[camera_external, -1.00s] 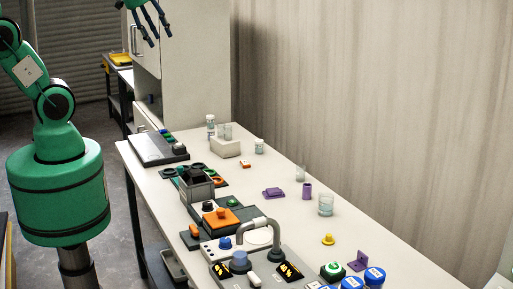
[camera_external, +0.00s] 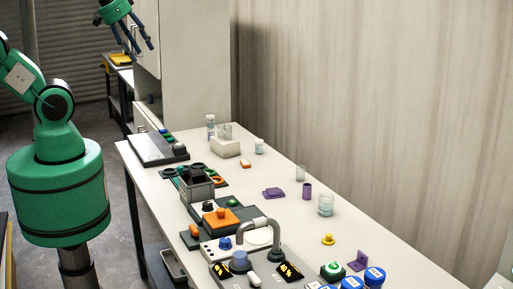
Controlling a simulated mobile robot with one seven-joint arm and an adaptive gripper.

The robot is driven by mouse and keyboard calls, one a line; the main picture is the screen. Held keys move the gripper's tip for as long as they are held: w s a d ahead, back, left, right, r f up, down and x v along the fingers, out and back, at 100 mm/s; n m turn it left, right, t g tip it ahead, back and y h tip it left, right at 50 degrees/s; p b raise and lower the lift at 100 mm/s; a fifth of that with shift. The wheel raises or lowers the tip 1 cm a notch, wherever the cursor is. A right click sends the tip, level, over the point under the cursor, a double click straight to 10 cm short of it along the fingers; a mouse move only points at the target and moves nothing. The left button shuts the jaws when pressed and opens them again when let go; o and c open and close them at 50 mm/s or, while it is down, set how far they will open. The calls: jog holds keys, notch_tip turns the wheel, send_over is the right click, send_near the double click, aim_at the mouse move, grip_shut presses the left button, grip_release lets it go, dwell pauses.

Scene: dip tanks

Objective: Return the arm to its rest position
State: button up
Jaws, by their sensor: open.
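My gripper (camera_external: 138,42) hangs at the top of the view, in front of the pale cabinet and above the far end of the white table. Its dark fingers are spread apart and point down and to the right. It is open, with nothing between the fingers. My green arm (camera_external: 22,77) rises from its round base at the left. The links between there and my gripper are partly outside the top of the picture.
The white table (camera_external: 285,207) holds a dark panel (camera_external: 158,148), a pale block with vials (camera_external: 226,147), a glass beaker (camera_external: 326,205), a curved tap (camera_external: 262,224) and several blue-lidded jars (camera_external: 374,277). The pale cabinet (camera_external: 195,65) stands behind its far end. The air above the table is clear.

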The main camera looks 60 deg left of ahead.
notch_tip(320, 180, down, 16)
jog(key=b, duration=1.6)
jog(key=shift+f, duration=0.25)
